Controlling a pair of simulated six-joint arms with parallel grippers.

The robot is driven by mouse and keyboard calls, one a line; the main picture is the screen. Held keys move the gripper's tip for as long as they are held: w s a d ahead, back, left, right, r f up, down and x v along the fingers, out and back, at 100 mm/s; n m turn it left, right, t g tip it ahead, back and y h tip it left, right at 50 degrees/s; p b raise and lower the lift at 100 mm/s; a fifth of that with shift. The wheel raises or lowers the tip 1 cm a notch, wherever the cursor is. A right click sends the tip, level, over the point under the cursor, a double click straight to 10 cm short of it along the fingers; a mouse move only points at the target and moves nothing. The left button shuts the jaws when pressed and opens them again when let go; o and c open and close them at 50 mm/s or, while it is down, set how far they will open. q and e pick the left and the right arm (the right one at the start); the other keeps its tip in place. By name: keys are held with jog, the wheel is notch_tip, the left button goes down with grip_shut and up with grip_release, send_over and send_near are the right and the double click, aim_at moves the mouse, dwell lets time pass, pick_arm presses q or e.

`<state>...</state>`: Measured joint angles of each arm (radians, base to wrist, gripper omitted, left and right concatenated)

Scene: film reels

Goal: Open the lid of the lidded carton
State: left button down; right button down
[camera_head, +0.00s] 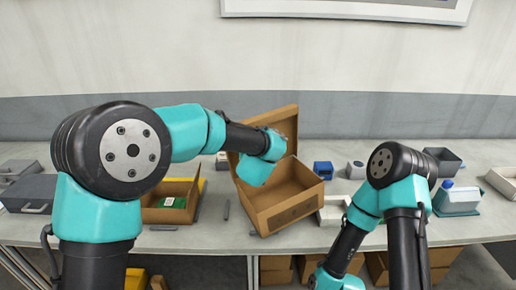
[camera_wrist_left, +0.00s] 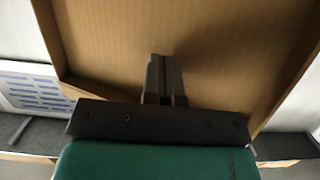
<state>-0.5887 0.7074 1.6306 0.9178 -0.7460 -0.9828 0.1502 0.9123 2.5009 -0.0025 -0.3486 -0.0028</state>
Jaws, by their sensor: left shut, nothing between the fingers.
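The lidded carton (camera_head: 287,204) is a brown cardboard box in the middle of the table in the head view. Its lid (camera_head: 283,119) stands raised at the back. My left arm reaches in over the carton, and its wrist hides part of the lid and opening. In the left wrist view the gripper (camera_wrist_left: 162,62) is shut with nothing between its fingers, in front of the lid's brown inner face (camera_wrist_left: 215,45). I cannot tell whether the fingertips touch the lid. My right arm is at the right in the head view; its gripper does not show.
A smaller brown box (camera_head: 164,214) with a green item stands left of the carton. A blue box (camera_head: 322,169) and a white tray (camera_head: 333,210) are at its right. A dark grey case (camera_head: 30,192) lies far left, and a blue-and-white container (camera_head: 457,199) stands right.

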pick_arm(q)
jog(key=shift+w+a, duration=0.3)
jog(key=shift+w, duration=0.55)
jog(key=shift+w+a+f, duration=0.1)
jog(key=shift+w+a, duration=0.05)
jog(key=shift+w, duration=0.3)
jog(key=shift+w+a+f, duration=0.1)
jog(key=shift+w+a, duration=0.05)
jog(key=shift+w, duration=0.3)
jog(key=d+f+v, duration=0.1)
jog(key=f+v, duration=0.1)
jog(key=v, duration=1)
jog(key=shift+s, duration=0.55)
